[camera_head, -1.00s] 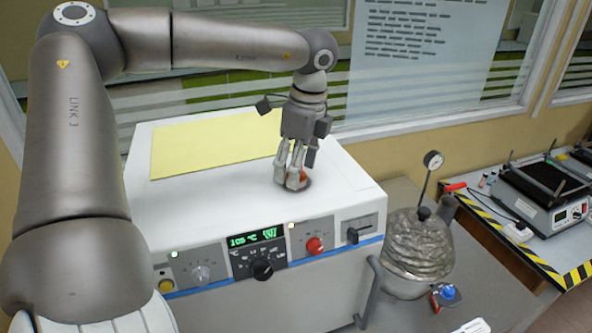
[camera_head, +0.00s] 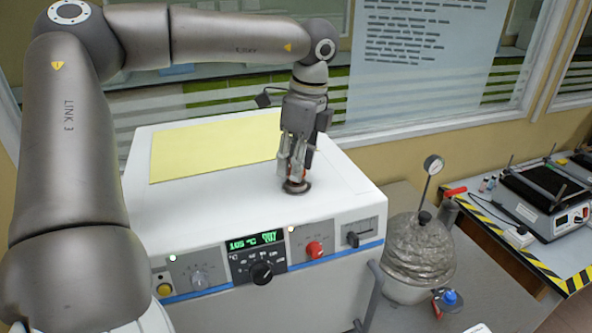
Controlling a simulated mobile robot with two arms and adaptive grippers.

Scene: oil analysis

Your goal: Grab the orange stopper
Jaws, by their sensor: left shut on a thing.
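My left gripper (camera_head: 294,174) is shut above the white top of the heating machine (camera_head: 230,195). Its fingers point down, just over a round brown-rimmed opening (camera_head: 296,187). My right gripper is not in view.
A yellow sheet (camera_head: 215,146) lies on the machine top. A silvery vessel with a gauge (camera_head: 420,250) stands to the right of the machine on a grey table. Further right, a black-topped device (camera_head: 545,190) stands on a table edged in yellow-black tape.

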